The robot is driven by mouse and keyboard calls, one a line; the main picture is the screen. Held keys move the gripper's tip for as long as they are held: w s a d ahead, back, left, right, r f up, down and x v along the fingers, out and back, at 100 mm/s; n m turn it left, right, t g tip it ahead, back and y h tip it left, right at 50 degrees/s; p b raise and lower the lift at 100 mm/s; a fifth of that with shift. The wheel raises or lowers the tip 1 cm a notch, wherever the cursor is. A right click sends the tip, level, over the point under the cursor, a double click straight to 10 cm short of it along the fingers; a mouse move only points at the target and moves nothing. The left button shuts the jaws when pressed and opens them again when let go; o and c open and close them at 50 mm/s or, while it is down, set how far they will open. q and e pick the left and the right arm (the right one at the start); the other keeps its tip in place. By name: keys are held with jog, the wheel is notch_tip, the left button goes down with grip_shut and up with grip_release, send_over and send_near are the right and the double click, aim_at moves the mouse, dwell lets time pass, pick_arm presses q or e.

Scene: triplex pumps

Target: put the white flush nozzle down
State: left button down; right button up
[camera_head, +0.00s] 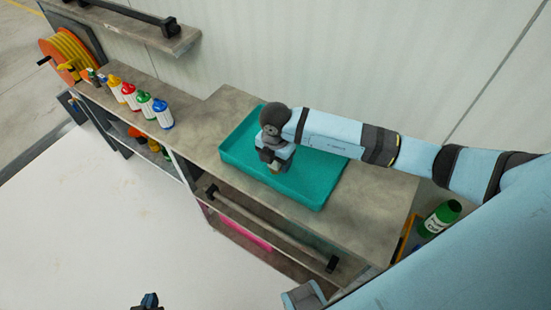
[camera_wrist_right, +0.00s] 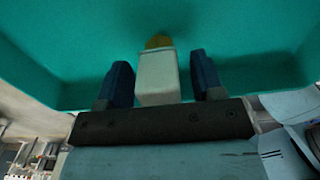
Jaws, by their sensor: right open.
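The white flush nozzle (camera_wrist_right: 158,80), with a yellow end, sits between the two blue fingers of my right gripper (camera_wrist_right: 160,75) in the right wrist view. A gap shows on each side of it, so the fingers are open and apart from it. In the head view, my right gripper (camera_head: 275,160) points down into the teal tray (camera_head: 316,178), which lies on the workbench; the nozzle is mostly hidden there. The tray floor also shows in the wrist view (camera_wrist_right: 245,40). My left gripper (camera_head: 148,301) is only partly visible at the bottom edge, far from the tray.
Several coloured bottles (camera_head: 131,96) stand on the bench at left, near an orange reel with yellow hose (camera_head: 66,50). A green bottle (camera_head: 440,218) is at the right. The wall is close behind the bench. The lower shelf holds a pink item (camera_head: 243,232).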

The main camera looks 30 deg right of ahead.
jog(key=shift+r, duration=0.1)
jog(key=shift+r, duration=0.25)
notch_tip(320, 180, up, 12)
jog(key=shift+f, duration=0.15)
dwell(0.4)
